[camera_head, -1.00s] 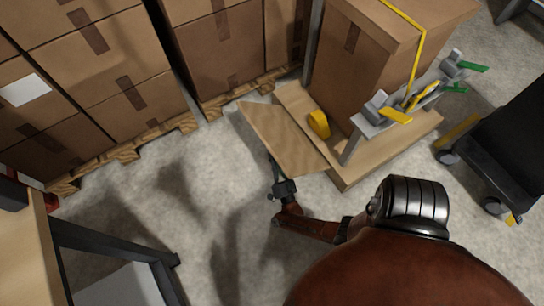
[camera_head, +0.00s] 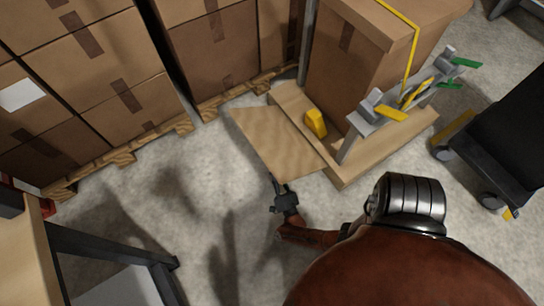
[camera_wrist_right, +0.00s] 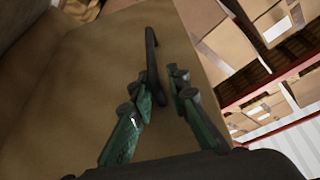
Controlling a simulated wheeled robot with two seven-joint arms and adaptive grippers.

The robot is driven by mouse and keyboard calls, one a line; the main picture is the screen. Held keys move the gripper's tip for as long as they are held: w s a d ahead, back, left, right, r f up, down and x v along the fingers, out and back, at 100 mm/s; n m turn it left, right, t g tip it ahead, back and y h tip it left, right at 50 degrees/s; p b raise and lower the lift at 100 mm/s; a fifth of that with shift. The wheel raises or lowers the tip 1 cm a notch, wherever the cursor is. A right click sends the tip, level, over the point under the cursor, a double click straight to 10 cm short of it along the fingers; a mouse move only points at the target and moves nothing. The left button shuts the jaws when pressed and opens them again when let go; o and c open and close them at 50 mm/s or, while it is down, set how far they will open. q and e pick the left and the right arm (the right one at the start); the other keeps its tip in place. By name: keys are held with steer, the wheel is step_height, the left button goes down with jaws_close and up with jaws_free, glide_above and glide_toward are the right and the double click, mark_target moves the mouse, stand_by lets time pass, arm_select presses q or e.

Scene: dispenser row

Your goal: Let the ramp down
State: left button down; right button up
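The ramp (camera_head: 278,142) is a tan wooden board at the left edge of the low wooden pallet base (camera_head: 385,160). It slants outward over the floor, and I cannot tell whether its outer edge touches down. My right gripper (camera_head: 276,182) is at the ramp's near outer corner. In the right wrist view, its green-padded fingers (camera_wrist_right: 157,82) are spread apart in front of the board (camera_wrist_right: 95,75). A dark bar (camera_wrist_right: 151,60) runs along the board and reaches between them; I see no clear grip on it. My left gripper is not in view.
A tall carton (camera_head: 360,60) with a yellow strap stands on the pallet base beside a grey bracket with green and yellow levers (camera_head: 385,110). A yellow block (camera_head: 316,122) sits near the ramp. Stacked cartons (camera_head: 100,75) stand left. A black cart (camera_head: 505,140) is right. Floor left is clear.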

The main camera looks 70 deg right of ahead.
mark_target(280, 184)
steer(key=v, duration=0.6)
steer(key=shift+s, duration=0.2)
steer(key=shift+a+f, duration=0.1)
steer(key=shift+m, duration=0.3)
steer(key=c, duration=0.4)
steer(key=shift+w+a+m, duration=0.15)
steer(key=shift+a+m, duration=0.05)
steer(key=shift+m, duration=0.2)
jaws_close()
steer(key=a+f+m+y, duration=0.1)
steer(key=a+m, duration=0.3)
steer(key=m, duration=1.1)
steer(key=a+f+m+t+y, duration=0.1)
steer(key=a+f+m, duration=0.1)
steer(key=m, duration=1.4)
steer(key=shift+w+a+y, duration=0.3)
steer(key=shift+a, duration=0.6)
